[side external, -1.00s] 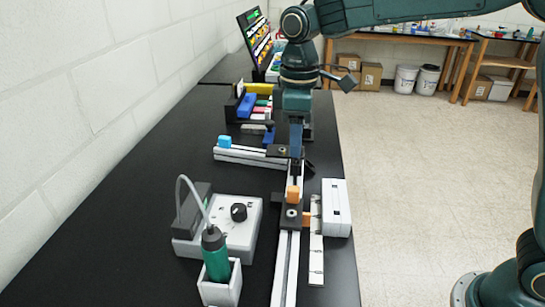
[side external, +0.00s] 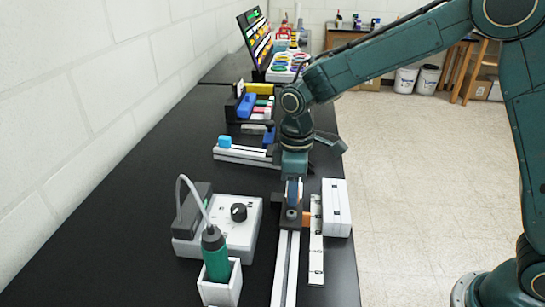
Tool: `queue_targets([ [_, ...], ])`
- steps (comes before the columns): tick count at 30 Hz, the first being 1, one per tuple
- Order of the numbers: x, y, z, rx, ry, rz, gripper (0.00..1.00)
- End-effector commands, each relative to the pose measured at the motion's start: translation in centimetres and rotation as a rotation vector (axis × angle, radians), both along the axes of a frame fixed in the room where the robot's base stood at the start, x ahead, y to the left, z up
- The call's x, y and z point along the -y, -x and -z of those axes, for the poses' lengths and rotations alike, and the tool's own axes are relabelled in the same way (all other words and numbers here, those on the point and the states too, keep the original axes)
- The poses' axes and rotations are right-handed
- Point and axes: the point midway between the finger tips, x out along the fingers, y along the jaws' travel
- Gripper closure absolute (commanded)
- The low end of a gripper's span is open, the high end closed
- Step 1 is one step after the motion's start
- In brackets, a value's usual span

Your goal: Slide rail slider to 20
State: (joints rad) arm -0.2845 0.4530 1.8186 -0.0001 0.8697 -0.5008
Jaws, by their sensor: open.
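The rail slider (side external: 290,217) is a dark block on the pale extrusion rail (side external: 284,272), with an orange pointer (side external: 307,218) reaching right toward the white scale strip (side external: 316,250). The scale's numbers are too small to read. My gripper (side external: 293,194) is open and points down right over the slider. The slider's upright orange knob is mostly hidden by the gripper, and I cannot tell whether the fingers touch it.
A white box (side external: 337,208) stands right of the scale. Left of the rail are a grey-white unit with a black knob (side external: 238,212) and a green-handled tool (side external: 215,255) in a white holder.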

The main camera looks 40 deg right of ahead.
Motion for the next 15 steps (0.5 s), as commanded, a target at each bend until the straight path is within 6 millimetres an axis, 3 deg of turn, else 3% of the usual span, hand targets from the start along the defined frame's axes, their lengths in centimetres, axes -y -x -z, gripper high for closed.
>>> queue_targets([
  [13, 0.01, 0.01, 0.95, 0.0, 0.0, 0.0, 0.58],
  [15, 0.0, 0.01, 0.94, 0.0, 0.0, 0.0, 0.68],
])
